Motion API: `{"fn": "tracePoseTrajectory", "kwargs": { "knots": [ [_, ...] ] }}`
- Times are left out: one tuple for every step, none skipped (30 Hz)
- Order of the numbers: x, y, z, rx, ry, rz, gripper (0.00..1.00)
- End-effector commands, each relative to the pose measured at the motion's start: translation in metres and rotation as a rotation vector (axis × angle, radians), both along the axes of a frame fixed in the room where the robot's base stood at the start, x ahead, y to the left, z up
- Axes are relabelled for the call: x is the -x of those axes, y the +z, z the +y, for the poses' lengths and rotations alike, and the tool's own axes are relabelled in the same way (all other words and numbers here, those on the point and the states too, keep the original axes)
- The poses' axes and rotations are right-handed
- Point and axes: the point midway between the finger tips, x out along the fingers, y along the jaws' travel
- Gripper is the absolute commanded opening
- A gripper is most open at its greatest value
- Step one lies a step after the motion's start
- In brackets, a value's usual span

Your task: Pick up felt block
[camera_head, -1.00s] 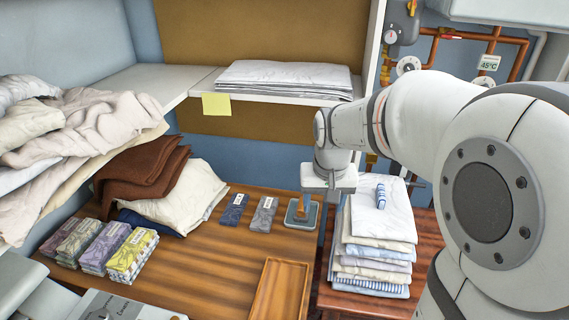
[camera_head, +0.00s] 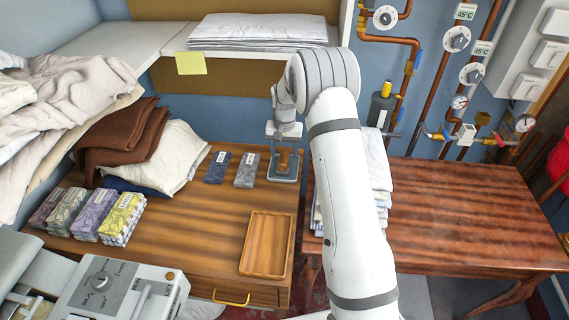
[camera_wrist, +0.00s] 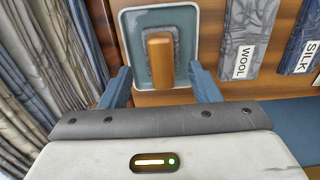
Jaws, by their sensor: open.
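The felt block, a brown wooden grip (camera_wrist: 160,62) on a grey felt pad, sits in a shallow blue-grey tray (camera_wrist: 133,35) in the wrist view. In the head view, the block (camera_head: 284,160) and its tray (camera_head: 283,179) are at the back right of the wooden worktop, partly hidden by my gripper (camera_head: 284,140) above them. In the wrist view my gripper (camera_wrist: 161,72) is open, with one blue finger on each side of the grip. Gaps show between the fingers and the grip. The exact height is hard to tell.
Dark blue and grey cloth packs (camera_head: 217,167) (camera_head: 246,170), labelled wool and silk, lie left of the tray. An empty wooden tray (camera_head: 267,244) is in front. Folded linen (camera_head: 378,165) is stacked to the right. A shelf (camera_head: 165,58) is behind.

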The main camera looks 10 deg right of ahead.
Motion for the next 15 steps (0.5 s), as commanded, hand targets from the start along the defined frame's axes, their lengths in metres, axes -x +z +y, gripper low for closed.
{"fn": "tracePoseTrajectory", "kwargs": {
  "knots": [
    [0.001,-0.005,0.0,0.0,0.001,0.003,0.56],
    [0.001,-0.008,0.001,0.0,0.001,0.003,0.56],
    [0.002,-0.013,0.001,0.0,0.001,0.003,0.56],
    [0.003,-0.015,0.002,0.0,0.001,0.003,0.56],
    [0.004,-0.019,0.002,0.0,0.002,0.004,0.56],
    [0.005,-0.025,0.003,0.0,0.002,0.005,0.56],
    [0.006,-0.029,0.004,0.0,0.002,0.005,0.56],
    [0.007,-0.034,0.004,0.001,0.002,0.004,0.56],
    [0.008,-0.04,0.005,0.0,0.002,0.005,0.56],
    [0.007,-0.045,0.005,0.0,0.002,0.003,0.56],
    [0.007,-0.049,0.005,0.0,0.002,0.003,0.56],
    [0.007,-0.053,0.005,0.0,0.002,0.003,0.56],
    [0.007,-0.056,0.005,0.0,0.002,0.002,0.56],
    [0.007,-0.058,0.005,0.0,0.002,0.002,0.56],
    [0.007,-0.06,0.005,0.0,0.002,0.0,0.56]
  ]
}}
